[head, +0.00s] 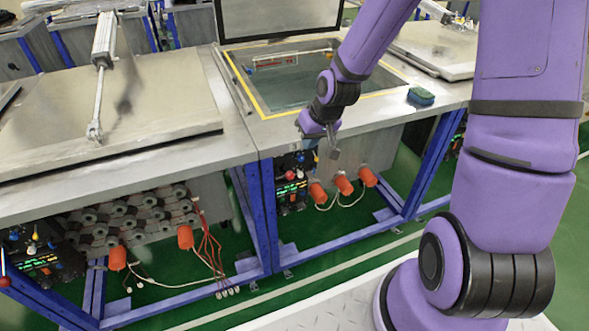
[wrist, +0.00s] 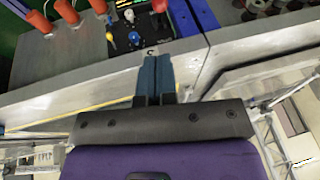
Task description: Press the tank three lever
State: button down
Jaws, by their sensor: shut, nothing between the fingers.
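The control panel (head: 292,182) under the open middle tank has lit displays and small knobs; a red ball knob (head: 290,175) stands on its front. The wrist view shows this panel upside down, with a red ball (wrist: 159,5), a white ball (wrist: 129,15) and a blue knob (wrist: 134,38). I cannot read a tank number, and which knob is the lever is unclear. My gripper (head: 334,153) is shut and empty, in front of the tank's front edge, up and right of the panel. In the wrist view its fingertips (wrist: 158,58) point toward the panel, apart from the knobs.
Orange cylinders (head: 343,184) with cables sit right of the panel. A left tank has a closed lid (head: 110,95) and its own panel (head: 45,255). A green-blue item (head: 421,96) lies on the rim.

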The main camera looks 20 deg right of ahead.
aim_at(291, 173)
jog(key=shift+f, duration=0.1)
jog(key=x, duration=1.3)
jog(key=shift+w+a+f, duration=0.15)
jog(key=shift+f, duration=0.2)
jog(key=shift+f, duration=0.1)
